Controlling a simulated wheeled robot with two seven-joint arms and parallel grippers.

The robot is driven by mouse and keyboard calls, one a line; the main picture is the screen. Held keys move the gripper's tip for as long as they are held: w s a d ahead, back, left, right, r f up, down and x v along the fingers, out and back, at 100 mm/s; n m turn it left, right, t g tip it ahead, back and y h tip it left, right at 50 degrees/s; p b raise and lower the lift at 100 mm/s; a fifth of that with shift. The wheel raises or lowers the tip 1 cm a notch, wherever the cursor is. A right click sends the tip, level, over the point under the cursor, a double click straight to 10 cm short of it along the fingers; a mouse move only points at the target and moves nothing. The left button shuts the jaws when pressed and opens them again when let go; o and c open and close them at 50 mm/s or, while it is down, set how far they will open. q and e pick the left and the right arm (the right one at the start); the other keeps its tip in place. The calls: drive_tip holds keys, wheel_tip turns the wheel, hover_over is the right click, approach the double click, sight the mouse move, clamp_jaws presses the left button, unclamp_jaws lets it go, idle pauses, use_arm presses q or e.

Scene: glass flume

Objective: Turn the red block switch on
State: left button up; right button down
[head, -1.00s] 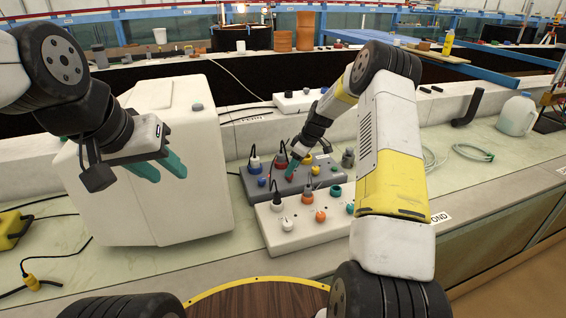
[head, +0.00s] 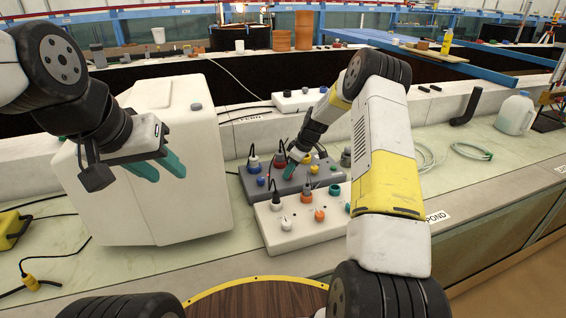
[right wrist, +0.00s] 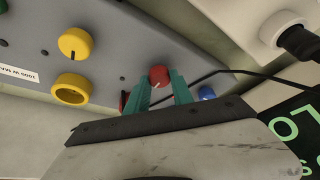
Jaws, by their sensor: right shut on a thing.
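The grey power block (head: 325,180) stands on the bench in the middle of the head view, with coloured knobs and sockets on top. In the right wrist view the red knob (right wrist: 158,73), the block's red switch, sits between the teal fingers of my right gripper (right wrist: 161,88), which is shut on it. A short white pointer line shows on the knob. In the head view my right gripper (head: 290,169) is down at the block and largely hides the red knob. My left gripper (head: 157,166) is open and empty in front of the white tank.
A white block (head: 290,236) with knobs lies just in front of the grey one. The big white tank (head: 150,215) stands close on the left. Black plugs and cables rise behind the red knob. A jug (head: 516,115) and coiled tube (head: 472,151) lie to the right.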

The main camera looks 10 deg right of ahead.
drive_tip(key=shift+m, duration=0.3)
drive_tip(key=m+t+h, duration=0.1)
drive_tip(key=m, duration=0.2)
drive_tip(key=shift+s+a, duration=0.1)
drive_tip(key=shift+a, duration=0.05)
drive_tip(key=m+h, duration=0.1)
drive_tip(key=m, duration=0.2)
drive_tip(key=m+h, duration=0.1)
drive_tip(key=m, duration=0.1)
drive_tip(key=shift+a+m+t, duration=0.15)
drive_tip(key=shift+m+t, duration=0.25)
drive_tip(key=m+h, duration=0.1)
drive_tip(key=m, duration=0.2)
drive_tip(key=shift+a+m+h, duration=0.1)
drive_tip(key=shift+m+h, duration=0.2)
drive_tip(key=shift+m+g+h, duration=0.3)
drive_tip(key=shift+m+h, duration=0.6)
drive_tip(key=shift+m, duration=1.6)
drive_tip(key=c, duration=1.1)
unclamp_jaws()
